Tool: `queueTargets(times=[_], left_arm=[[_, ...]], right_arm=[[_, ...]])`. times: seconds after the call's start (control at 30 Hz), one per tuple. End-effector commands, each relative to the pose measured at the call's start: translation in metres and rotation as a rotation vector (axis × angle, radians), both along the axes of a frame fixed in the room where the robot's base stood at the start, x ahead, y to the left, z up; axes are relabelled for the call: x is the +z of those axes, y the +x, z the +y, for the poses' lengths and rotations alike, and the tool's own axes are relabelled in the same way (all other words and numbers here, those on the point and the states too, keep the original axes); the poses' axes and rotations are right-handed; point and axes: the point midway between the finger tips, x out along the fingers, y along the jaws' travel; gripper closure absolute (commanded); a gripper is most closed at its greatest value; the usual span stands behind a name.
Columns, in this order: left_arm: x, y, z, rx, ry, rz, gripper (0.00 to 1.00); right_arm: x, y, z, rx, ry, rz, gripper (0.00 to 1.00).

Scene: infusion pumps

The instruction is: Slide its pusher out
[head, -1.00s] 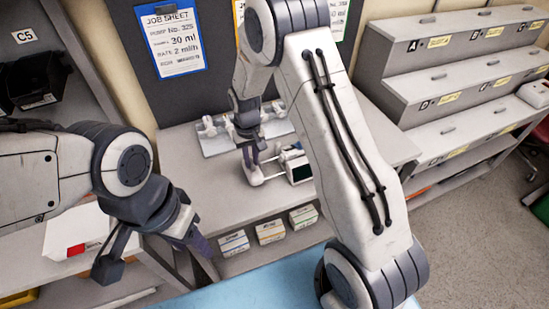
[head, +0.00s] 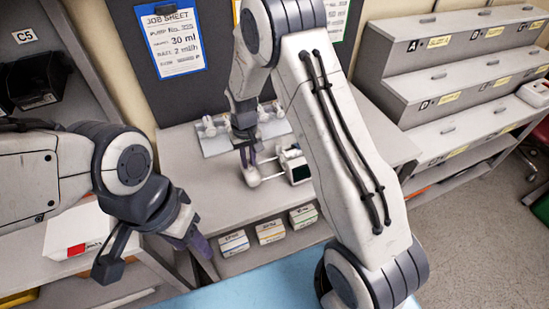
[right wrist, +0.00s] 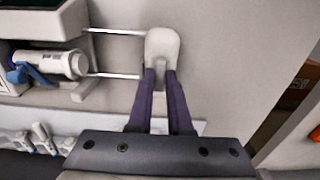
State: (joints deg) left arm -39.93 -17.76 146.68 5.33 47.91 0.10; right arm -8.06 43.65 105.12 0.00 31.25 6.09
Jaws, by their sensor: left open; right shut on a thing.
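The white infusion pump (head: 290,158) with a dark screen stands on the bench; its edge fills the upper left of the right wrist view (right wrist: 100,12). Its pusher (right wrist: 163,45) is a rounded white block on two metal rods, standing well out from the pump body. The pusher also shows in the head view (head: 252,180). My right gripper (right wrist: 161,78) is shut on the pusher. A white cylinder with a blue part (right wrist: 48,64) lies along the pump's side, apart from the pusher. My left gripper (head: 203,252) is open and empty, low in front of the bench.
A grey rack (head: 214,144) with several white holders stands behind the pump. Small labelled boxes (head: 270,232) sit on the shelf below the bench. Job sheets (head: 172,38) hang on the back board. Stepped grey drawers (head: 450,60) stand at the right. The bench left of the pusher is clear.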

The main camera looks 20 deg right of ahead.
Motion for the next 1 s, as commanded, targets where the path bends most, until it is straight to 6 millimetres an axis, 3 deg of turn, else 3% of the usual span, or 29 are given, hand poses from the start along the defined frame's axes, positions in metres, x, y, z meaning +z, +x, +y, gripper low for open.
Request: queueTargets(times=[0.07, 0.1, 0.17, 0.57, 1.0], left_arm=[[0.000, 0.000, 0.000, 0.000, 0.000, 0.000, 0.50], [0.000, 0.000, 0.000, 0.000, 0.000, 0.000, 0.50], [0.000, 0.000, 0.000, 0.000, 0.000, 0.000, 0.50], [0.004, 0.000, 0.000, 0.000, 0.000, 0.000, 0.50], [0.038, 0.000, 0.000, 0.000, 0.000, 0.000, 0.50]], right_arm=[[0.001, 0.001, 0.001, 0.000, 0.000, -0.003, 1.00], [0.001, 0.001, 0.001, 0.000, 0.000, -0.003, 0.79], [0.001, 0.001, 0.001, 0.000, 0.000, -0.003, 0.57], [0.004, 0.000, 0.001, 0.000, 0.000, -0.001, 0.57], [0.048, 0.000, 0.001, 0.000, 0.000, -0.001, 0.57]])
